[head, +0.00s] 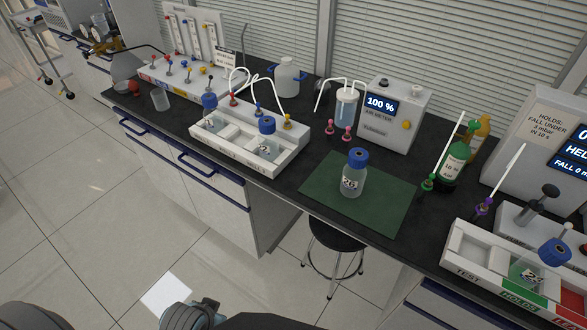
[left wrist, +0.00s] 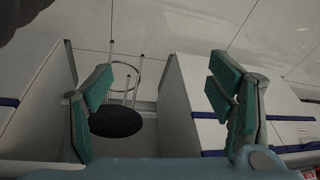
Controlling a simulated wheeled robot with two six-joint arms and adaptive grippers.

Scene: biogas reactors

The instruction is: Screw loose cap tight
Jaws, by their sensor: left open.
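A clear bottle (head: 352,183) with a label and a blue cap (head: 358,157) stands upright on a green mat (head: 400,205) in the head view. The cap sits on its neck; I cannot tell how tight it is. Other blue-capped bottles stand in the white left tray (head: 252,165) and the right tray (head: 478,262). My left gripper (left wrist: 162,98) is open and empty in the left wrist view, its teal-padded fingers wide apart, with floor and a stool beyond them. It is away from the bottle. My right gripper is not in view.
An air meter (head: 392,118) reading 100 % stands behind the mat. Green and amber bottles (head: 455,160) stand to its right. A black stool (head: 337,236) is below the bench's front edge. The mat around the bottle is clear.

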